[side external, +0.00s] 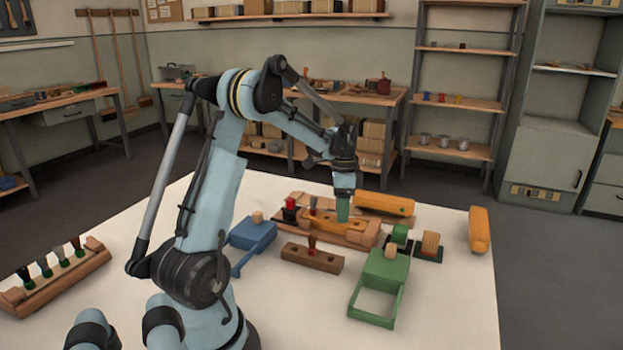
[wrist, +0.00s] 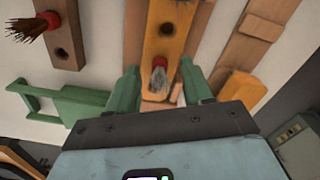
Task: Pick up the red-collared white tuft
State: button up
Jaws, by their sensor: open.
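The white tuft (wrist: 159,80) with a red collar (wrist: 160,62) stands on an orange wooden block (wrist: 167,32), its bristles toward the wrist camera. My gripper (wrist: 157,88) is open, with one green finger on each side of the tuft. I cannot tell whether either finger touches it. In the side view, my gripper (side external: 343,208) points down over the orange block (side external: 335,221), and I cannot make out the white tuft there. A brown tuft (wrist: 25,28) with a red collar stands in a dark brown block (wrist: 62,50) to the left.
The dark brown block (side external: 312,258) lies in front of the orange one. A blue tray (side external: 252,236) is to its left and a green open tray (side external: 378,287) to its right. A rack (side external: 60,283) of several tufts stands at far left. The white table's front middle is clear.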

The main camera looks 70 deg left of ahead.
jog(key=shift+f, duration=0.45)
grip_shut()
jog(key=shift+r, duration=0.15)
